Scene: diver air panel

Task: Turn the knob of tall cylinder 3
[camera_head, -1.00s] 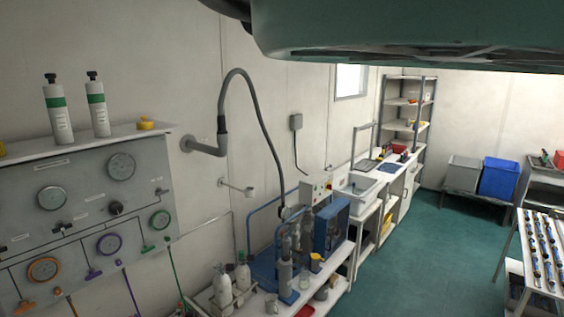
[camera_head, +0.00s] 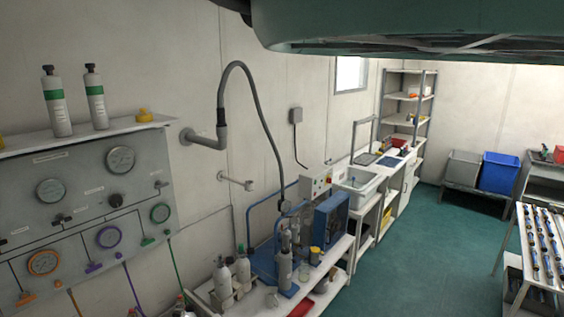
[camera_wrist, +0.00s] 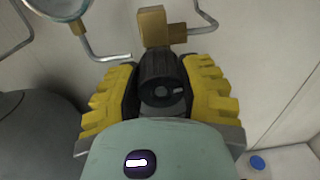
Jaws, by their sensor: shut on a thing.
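In the wrist view my gripper (camera_wrist: 160,96) has its two yellow-padded fingers closed on the sides of a round black knob (camera_wrist: 162,76). The knob sits against a brass valve block (camera_wrist: 152,24) with a bent metal pipe (camera_wrist: 105,56) beside it. The body of the cylinder under this valve is hidden by my gripper, and no number can be read. A large dark grey rounded body (camera_wrist: 38,130) stands at the left and looks like another cylinder's shoulder. My gripper does not show in the head view.
A round gauge (camera_wrist: 62,6) is close at the upper left of the wrist view. In the head view a gauge panel (camera_head: 75,187) is on the left wall, with a bench (camera_head: 330,262) of bottles and equipment beyond it.

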